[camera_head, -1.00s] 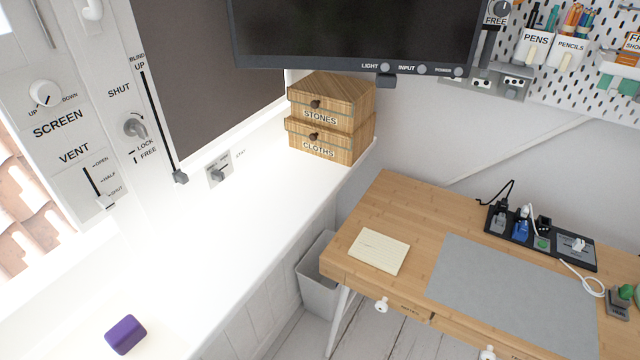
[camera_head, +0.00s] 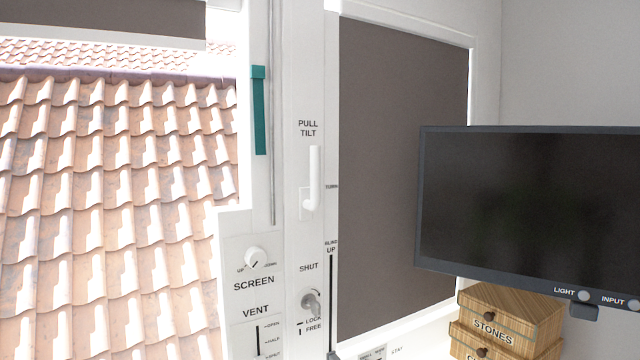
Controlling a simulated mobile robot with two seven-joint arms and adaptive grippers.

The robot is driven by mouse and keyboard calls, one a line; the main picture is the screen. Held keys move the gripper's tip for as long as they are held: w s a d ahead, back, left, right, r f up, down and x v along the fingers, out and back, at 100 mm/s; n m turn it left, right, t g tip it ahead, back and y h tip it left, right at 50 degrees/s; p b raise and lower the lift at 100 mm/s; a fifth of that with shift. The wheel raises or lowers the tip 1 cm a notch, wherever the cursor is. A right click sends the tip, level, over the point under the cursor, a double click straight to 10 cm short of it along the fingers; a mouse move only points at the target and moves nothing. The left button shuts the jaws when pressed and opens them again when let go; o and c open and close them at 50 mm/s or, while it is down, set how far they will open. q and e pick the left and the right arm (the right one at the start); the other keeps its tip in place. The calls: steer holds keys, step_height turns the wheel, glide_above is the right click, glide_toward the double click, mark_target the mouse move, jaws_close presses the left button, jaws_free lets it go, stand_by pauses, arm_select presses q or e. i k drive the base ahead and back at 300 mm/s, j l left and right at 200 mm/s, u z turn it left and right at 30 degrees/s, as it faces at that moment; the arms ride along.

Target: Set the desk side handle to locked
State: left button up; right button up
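Higher on the same post, under the words PULL TILT, a white handle (camera_head: 315,178) stands upright on a small plate. The frames do not make clear which of these is the desk side handle. Neither of my grippers is in view.
The SCREEN knob (camera_head: 256,257) and VENT slider (camera_head: 257,341) are left of the lever. The blind slider track (camera_head: 331,290) runs close on its right. A dark blind (camera_head: 400,170), monitor (camera_head: 530,205) and wooden drawer box (camera_head: 510,322) are further right. A teal bar (camera_head: 259,110) hangs upper left.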

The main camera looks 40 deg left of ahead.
mark_target(313, 204)
steer(key=l+u, duration=0.15)
steer(key=u, duration=0.2)
steer(key=l+u, duration=0.2)
steer(key=u, duration=0.2)
steer(key=l+u, duration=0.15)
steer(key=u, duration=0.2)
